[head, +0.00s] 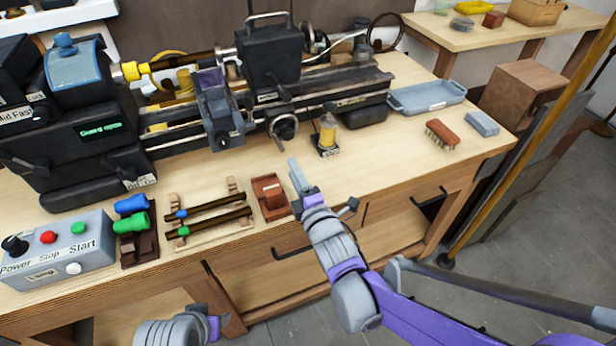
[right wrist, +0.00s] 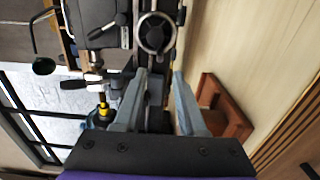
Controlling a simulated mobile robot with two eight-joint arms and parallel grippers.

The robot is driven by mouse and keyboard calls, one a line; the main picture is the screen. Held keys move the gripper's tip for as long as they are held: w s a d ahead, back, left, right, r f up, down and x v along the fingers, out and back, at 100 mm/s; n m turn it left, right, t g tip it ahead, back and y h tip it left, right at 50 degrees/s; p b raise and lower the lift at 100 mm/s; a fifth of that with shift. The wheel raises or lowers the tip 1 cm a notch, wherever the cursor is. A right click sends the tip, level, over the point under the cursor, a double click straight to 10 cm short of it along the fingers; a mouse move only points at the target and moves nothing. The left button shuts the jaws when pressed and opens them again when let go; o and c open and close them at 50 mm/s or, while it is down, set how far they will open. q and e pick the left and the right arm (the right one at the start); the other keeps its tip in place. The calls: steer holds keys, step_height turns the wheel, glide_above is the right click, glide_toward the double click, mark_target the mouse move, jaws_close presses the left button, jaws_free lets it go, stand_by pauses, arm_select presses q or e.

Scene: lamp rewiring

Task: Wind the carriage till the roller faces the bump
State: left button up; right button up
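The black lathe (head: 165,135) stands along the back of the bench. Its carriage (head: 222,118) sits on the bed, right of the yellow-tipped chuck end (head: 130,71). A round handwheel (head: 284,128) is on the lathe's front; a round wheel also shows at the top of the right wrist view (right wrist: 157,33). I cannot make out the roller or the bump clearly. My right gripper (head: 298,176) is over the bench front, below the handwheel and apart from it. In the right wrist view its fingers (right wrist: 158,80) are spread with nothing held.
A reddish-brown wooden block (head: 270,196) lies just left of my right gripper. A yellow bottle (head: 327,132) stands beside the handwheel. The rod rack (head: 205,222) and control box (head: 55,255) are at left. A blue tray (head: 428,98) and brush (head: 441,135) lie right.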

steer(key=x, duration=0.7)
steer(key=shift+w+a, duration=0.15)
steer(key=shift+w, duration=0.1)
